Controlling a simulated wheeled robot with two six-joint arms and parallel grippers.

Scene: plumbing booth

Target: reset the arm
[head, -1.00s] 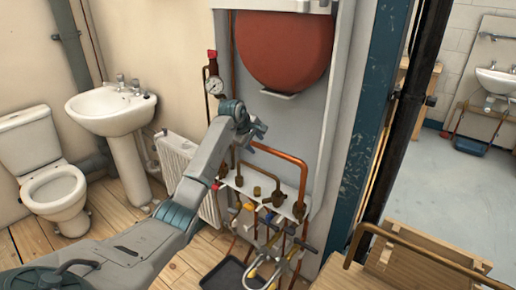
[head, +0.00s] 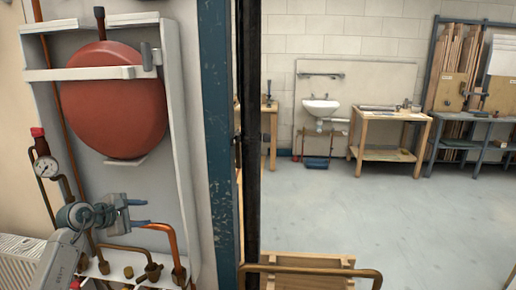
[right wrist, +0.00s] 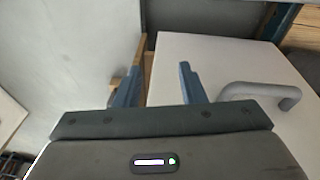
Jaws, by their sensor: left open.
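My left arm comes in at the lower left of the head view. Its gripper (head: 146,212) is open with nothing between its fingers. It is in front of the grey boiler panel, below the red vessel (head: 115,100) and right of the pressure gauge (head: 46,166). Copper pipes (head: 174,238) run just below and beside it. In the right wrist view my right gripper (right wrist: 158,76) has its two blue fingers apart and empty. The right arm does not show in the head view.
A dark blue post (head: 218,140) and a black pipe (head: 251,140) stand beside the panel. A wooden piece with a bent copper pipe (head: 310,270) is at the bottom. Beyond is open floor with a sink (head: 321,107) and wooden table (head: 392,118). A grey handle (right wrist: 262,92) shows in the right wrist view.

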